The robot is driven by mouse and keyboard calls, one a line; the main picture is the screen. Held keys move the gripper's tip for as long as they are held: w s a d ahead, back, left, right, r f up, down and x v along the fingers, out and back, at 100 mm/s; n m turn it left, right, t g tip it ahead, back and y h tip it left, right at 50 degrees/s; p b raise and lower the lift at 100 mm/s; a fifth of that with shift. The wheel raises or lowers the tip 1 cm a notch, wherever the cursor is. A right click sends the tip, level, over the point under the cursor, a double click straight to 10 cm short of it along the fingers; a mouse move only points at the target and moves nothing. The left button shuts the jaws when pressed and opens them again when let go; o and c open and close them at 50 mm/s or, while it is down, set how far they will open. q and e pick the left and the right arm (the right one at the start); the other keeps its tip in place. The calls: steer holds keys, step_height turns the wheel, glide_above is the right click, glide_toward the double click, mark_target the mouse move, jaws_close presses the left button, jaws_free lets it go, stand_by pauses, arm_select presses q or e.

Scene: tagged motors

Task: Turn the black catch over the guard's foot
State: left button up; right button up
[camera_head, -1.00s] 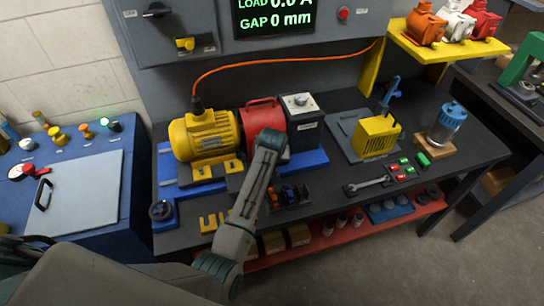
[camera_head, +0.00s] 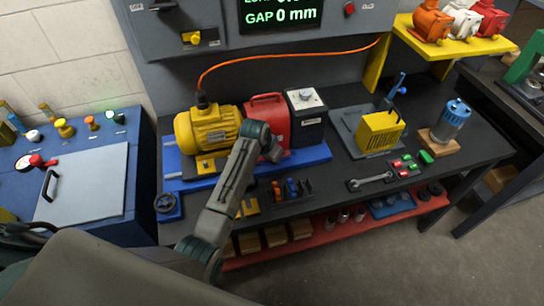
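The red guard (camera_head: 268,108), a rounded cover with a top handle, stands between the yellow motor (camera_head: 208,130) and a black box with a grey top (camera_head: 307,118). My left arm comes up from the bottom left across the bench. Its gripper (camera_head: 274,154) is at the front lower side of the guard, over the base. I cannot tell whether it touches the guard, nor whether its fingers are open. The wrist covers the guard's foot, and I cannot make out the black catch. My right gripper is out of view.
Small orange, blue and black parts (camera_head: 291,188) lie on the bench before the base. A yellow piece (camera_head: 247,207) lies beside my forearm. An orange cable (camera_head: 290,57) hangs behind.

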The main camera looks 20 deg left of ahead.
arm_select(q)
steer(key=shift+r, duration=0.1)
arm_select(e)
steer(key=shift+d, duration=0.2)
arm_select(q)
steer(key=o, duration=0.9)
steer(key=shift+w, duration=0.1)
steer(key=shift+o, duration=0.4)
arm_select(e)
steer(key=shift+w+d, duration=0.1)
arm_select(q)
steer(key=b+v, duration=0.3)
steer(key=v, duration=0.7)
steer(key=shift+r, duration=0.25)
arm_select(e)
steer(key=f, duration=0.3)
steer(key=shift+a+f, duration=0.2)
arm_select(q)
steer(key=shift+a, duration=0.1)
